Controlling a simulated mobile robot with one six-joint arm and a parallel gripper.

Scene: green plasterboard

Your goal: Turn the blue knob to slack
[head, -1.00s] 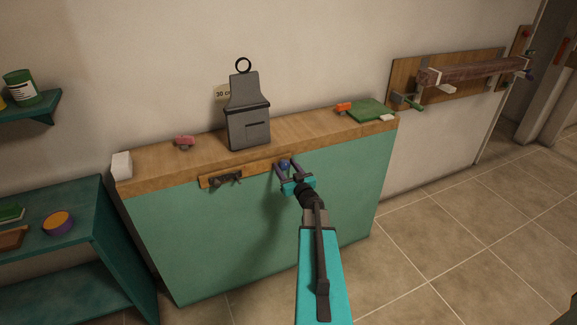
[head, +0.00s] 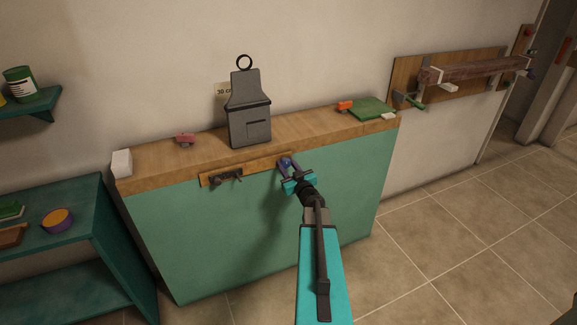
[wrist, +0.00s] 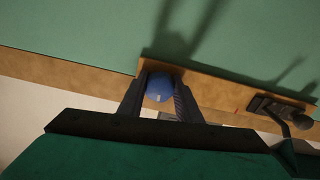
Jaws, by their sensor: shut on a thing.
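The blue knob (head: 284,162) sits at the right end of a wooden strip on the front edge of the counter. In the wrist view the round blue knob (wrist: 160,88) lies between the two dark fingers. My gripper (head: 286,164) is shut on the knob, with a finger on each side. A small red mark (wrist: 236,111) shows on the strip beside it in the wrist view. The fingers hide part of the knob in the head view.
A dark lever fitting (head: 226,177) is at the strip's left end. Shelves are at left; the tiled floor (head: 450,210) is clear.

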